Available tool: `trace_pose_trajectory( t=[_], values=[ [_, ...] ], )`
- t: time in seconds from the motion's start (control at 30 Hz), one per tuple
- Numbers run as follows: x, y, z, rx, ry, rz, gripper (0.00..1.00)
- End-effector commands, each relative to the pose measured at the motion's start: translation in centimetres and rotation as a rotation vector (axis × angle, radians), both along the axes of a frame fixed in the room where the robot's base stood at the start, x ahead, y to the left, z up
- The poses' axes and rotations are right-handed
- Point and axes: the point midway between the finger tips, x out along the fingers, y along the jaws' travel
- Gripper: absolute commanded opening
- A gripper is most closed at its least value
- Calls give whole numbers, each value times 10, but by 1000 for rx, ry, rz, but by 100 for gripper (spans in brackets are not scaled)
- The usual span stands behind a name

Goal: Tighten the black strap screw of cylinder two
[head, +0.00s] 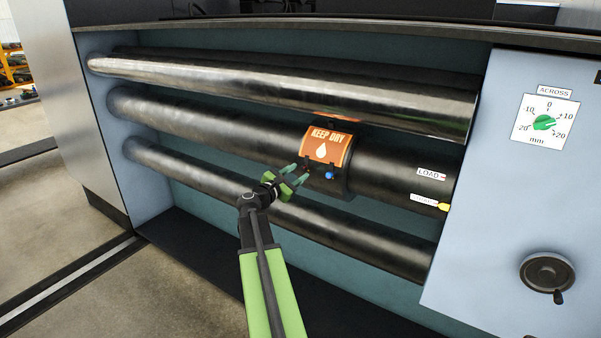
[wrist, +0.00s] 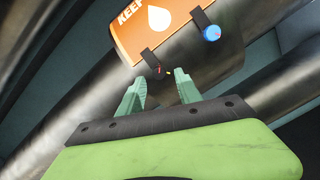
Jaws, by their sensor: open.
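The middle dark cylinder (head: 190,120) carries an orange "KEEP DRY" plate (head: 326,147) with a white drop on it. Two black straps run down from the plate. The right strap ends in a blue screw (wrist: 211,33). My gripper (head: 299,173) is open and empty, just below the plate's lower left edge. In the wrist view its two green fingertips lie on either side of and just below the black screw; contact cannot be told.
Other dark cylinders run above (head: 270,85) and below (head: 190,172) the middle one. A light blue panel (head: 480,230) at the right carries a green dial (head: 544,122) and a black handwheel (head: 547,271). White labels and a yellow piece (head: 444,207) sit at the cylinder's right end.

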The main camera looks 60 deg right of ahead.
Motion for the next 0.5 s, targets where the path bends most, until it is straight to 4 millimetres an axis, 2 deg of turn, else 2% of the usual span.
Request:
trace_pose_trajectory(
  t=[0.03, 0.3, 0.5],
  values=[
    [-1, 16, 0, 0, 0, 2, 41],
    [3, 93, 1, 1, 0, 4, 41],
    [6, 136, 1, 0, -1, 2, 41]
  ],
)
